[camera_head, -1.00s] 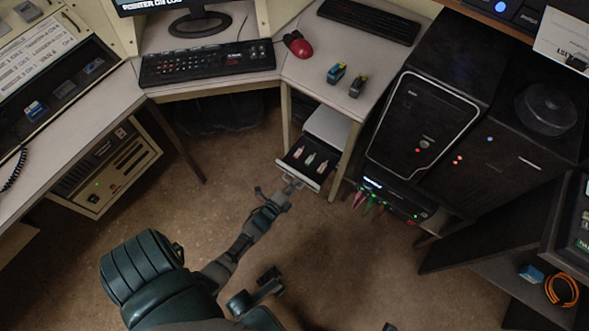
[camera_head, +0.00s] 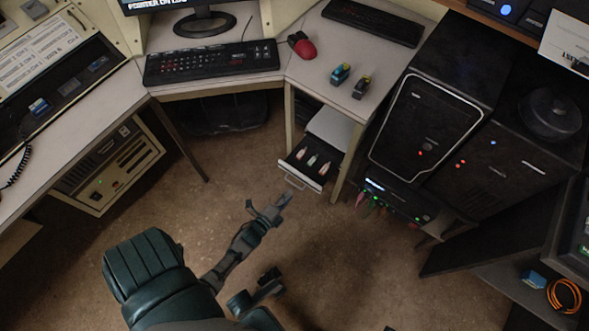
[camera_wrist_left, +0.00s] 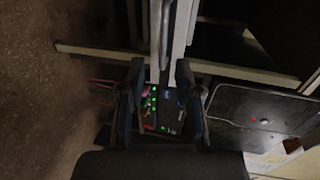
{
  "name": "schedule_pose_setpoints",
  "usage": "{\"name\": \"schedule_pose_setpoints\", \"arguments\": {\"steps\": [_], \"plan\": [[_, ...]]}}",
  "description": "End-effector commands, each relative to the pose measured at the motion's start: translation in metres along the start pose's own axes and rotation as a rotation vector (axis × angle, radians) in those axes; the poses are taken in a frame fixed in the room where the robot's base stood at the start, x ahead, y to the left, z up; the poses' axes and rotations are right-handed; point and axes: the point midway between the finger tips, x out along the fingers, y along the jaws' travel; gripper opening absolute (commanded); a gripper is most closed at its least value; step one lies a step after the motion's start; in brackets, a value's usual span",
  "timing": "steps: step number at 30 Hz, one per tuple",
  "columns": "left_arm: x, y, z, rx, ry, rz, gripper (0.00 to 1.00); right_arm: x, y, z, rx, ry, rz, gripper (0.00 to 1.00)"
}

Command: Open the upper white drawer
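The upper white drawer (camera_head: 301,178) stands pulled out of the small white cabinet (camera_head: 330,129) under the right-hand desk in the head view. Several small, slim items lie on its dark bottom. Its bar handle (camera_head: 296,183) is on the front face. My left gripper (camera_head: 268,205) is just in front of and below the handle, with its fingers spread and nothing held. In the left wrist view a pale handle bar (camera_wrist_left: 156,40) runs ahead of the open fingers, apart from them as far as I can tell.
A black computer tower (camera_head: 423,126) and a low black box with green lights and plugs (camera_head: 400,199) stand right of the drawer. A desk leg (camera_head: 347,165) is close beside it. The brown floor (camera_head: 225,180) left of the drawer is clear.

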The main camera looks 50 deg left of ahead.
Motion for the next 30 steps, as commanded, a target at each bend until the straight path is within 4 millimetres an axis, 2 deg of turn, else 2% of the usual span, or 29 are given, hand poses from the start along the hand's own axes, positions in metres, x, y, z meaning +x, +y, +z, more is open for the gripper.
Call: {"name": "schedule_pose_setpoints", "arguments": {"steps": [3, 9, 30], "plan": [[-0.026, 0.001, -0.001, -0.001, 0.0, 0.002, 0.34, 0.0, 0.0, 0.0, 0.0, 0.0, 0.0, 0.4], [-0.05, 0.001, -0.002, 0.0, 0.001, 0.003, 0.34, 0.0, 0.0, 0.0, 0.0, 0.001, -0.001, 0.4], [-0.053, -0.001, -0.003, -0.004, 0.004, -0.003, 0.34, 0.0, 0.001, 0.002, 0.0, -0.001, 0.0, 0.4]]}}
